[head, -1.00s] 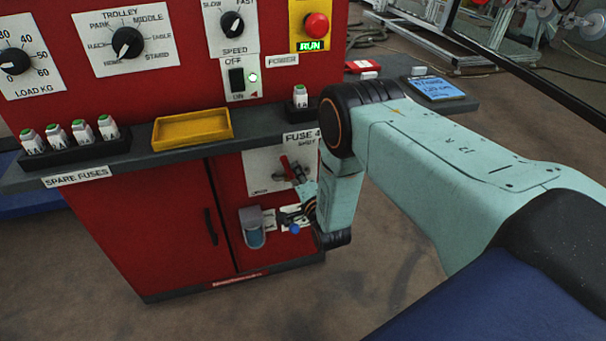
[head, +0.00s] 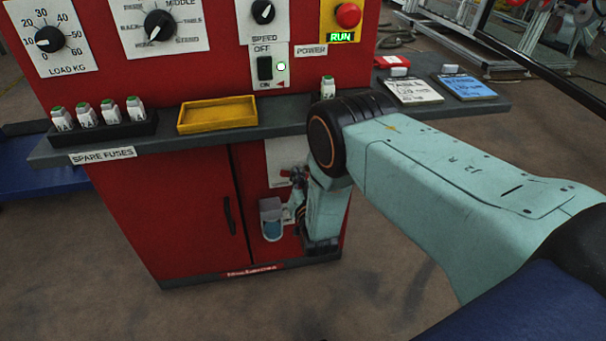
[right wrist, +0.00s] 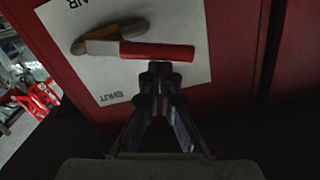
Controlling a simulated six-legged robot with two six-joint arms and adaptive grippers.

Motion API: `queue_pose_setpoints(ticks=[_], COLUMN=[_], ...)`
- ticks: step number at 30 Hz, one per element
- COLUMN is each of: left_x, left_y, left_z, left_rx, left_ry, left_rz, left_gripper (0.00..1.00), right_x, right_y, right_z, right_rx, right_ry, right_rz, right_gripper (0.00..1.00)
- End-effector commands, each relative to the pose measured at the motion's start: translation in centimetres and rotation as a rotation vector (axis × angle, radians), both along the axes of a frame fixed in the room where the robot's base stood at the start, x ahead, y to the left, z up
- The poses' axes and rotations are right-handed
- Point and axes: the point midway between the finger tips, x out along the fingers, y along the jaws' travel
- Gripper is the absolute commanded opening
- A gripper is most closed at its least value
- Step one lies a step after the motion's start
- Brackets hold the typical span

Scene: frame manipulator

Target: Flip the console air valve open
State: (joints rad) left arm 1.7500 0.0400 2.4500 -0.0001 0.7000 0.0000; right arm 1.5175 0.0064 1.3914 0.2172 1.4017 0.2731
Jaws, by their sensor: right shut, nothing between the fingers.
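The console air valve shows best in the right wrist view, with a red lever (right wrist: 157,51) and a brass-coloured body (right wrist: 105,41) on a white plate (right wrist: 115,72) marked AIR and SHUT. The lever lies crosswise in that view. My right gripper (right wrist: 160,68) is shut and empty. In the head view the valve's white plate (head: 285,153) is partly hidden by my right arm, and the lever is hard to make out. My left gripper is not in view.
The red cabinet's grey shelf (head: 190,138) juts out above the valve. It carries a yellow tray (head: 217,115) and a rack of spare fuses (head: 103,127). A clear bowl-like fitting (head: 272,222) sits just left of my right wrist. Floor in front is clear.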

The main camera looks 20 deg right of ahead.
Motion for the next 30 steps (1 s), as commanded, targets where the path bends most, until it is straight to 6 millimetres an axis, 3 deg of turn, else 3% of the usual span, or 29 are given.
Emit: queue_pose_setpoints(ticks=[9, 30], left_x=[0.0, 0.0], left_y=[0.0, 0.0], left_z=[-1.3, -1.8], left_rx=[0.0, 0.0], left_ry=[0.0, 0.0], left_rz=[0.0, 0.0], left_gripper=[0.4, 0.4], right_x=[0.1, 0.2], right_y=[0.9, 1.1], right_z=[-1.7, -2.5], right_rx=[-0.216, -0.209], right_ry=[0.054, 0.052], right_rz=[0.0, 0.0], right_gripper=[0.0, 0.0])
